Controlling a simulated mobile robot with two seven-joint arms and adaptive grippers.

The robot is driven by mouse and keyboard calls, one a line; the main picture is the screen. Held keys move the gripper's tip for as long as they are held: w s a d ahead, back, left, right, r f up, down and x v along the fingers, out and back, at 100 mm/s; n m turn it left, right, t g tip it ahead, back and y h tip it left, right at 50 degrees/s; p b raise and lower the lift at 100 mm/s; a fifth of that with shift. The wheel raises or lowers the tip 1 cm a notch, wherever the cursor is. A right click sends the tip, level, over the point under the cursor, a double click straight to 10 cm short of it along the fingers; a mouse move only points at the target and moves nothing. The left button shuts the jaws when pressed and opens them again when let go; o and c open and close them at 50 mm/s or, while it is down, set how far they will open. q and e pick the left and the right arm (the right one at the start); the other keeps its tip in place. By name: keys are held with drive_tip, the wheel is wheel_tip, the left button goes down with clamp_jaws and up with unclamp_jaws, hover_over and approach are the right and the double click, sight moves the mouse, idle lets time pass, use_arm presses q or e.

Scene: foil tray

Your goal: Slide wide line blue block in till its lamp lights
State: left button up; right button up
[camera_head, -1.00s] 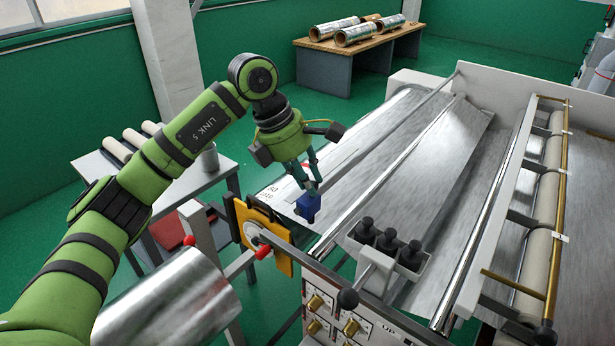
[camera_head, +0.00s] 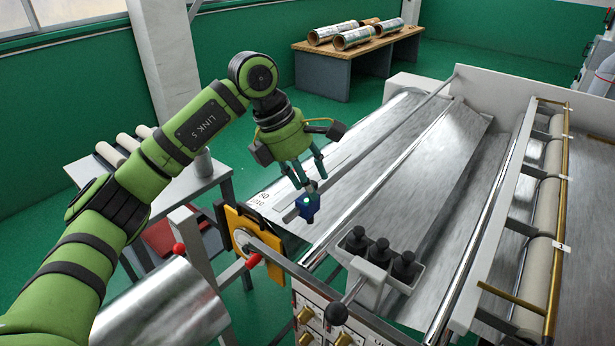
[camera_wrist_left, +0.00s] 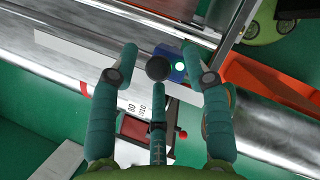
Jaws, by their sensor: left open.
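The blue block (camera_head: 309,213) sits at the near edge of the foil table, at the end of a narrow grey bar, with a scale marked by printed numbers beside it. A lamp (camera_head: 307,200) on it glows pale green-white. In the left wrist view the blue block (camera_wrist_left: 168,52) is partly hidden behind a dark round part, and its lamp (camera_wrist_left: 180,67) is bright. My left gripper (camera_head: 312,185) is open just above the block. In the wrist view its fingers (camera_wrist_left: 160,65) are spread around the block; I cannot tell whether any touches it. My right gripper is out of view.
A grey holder with black knobs (camera_head: 381,250) stands right of the block. A yellow plate (camera_head: 245,230) and red-tipped handles are close on the left. A large foil roll (camera_head: 165,308) lies in front. Long rollers (camera_head: 543,195) run along the right.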

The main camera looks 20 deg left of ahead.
use_arm(q)
drive_tip(key=shift+r, duration=0.1)
drive_tip(key=shift+a+r, duration=0.2)
drive_tip(key=shift+r, duration=0.15)
drive_tip(key=v, duration=1.1)
drive_tip(key=shift+s, duration=0.2)
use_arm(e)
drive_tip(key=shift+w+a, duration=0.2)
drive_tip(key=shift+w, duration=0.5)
